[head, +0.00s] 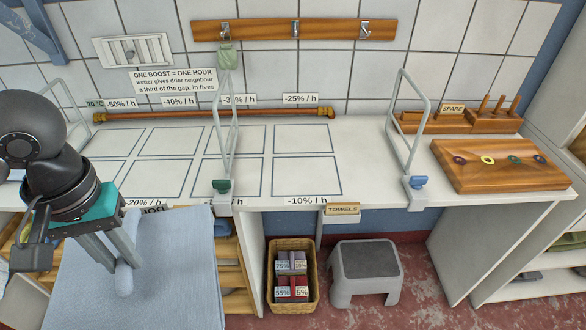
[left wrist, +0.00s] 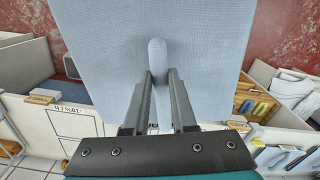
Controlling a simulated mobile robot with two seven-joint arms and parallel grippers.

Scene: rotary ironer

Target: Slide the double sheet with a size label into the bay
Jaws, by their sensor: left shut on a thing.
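A large light blue sheet (head: 175,270) hangs flat and wide in front of the counter at the lower left. My left gripper (head: 118,262) is shut on a raised fold near the middle of it. In the left wrist view the same sheet (left wrist: 100,45) fills the top middle, and the pinched fold stands up between the fingers of my left gripper (left wrist: 158,80). No size label shows on the visible side of the sheet. Which opening is the bay I cannot tell; shelves under the counter are partly hidden behind the sheet. My right gripper is not in view.
The white counter (head: 270,203) has outlined rectangles, metal hoops (head: 232,130) and percentage labels. A basket (head: 271,300) of labelled bundles and a grey step stool (head: 366,270) stand on the red floor. A wooden board (head: 470,180) with coloured rings lies at right.

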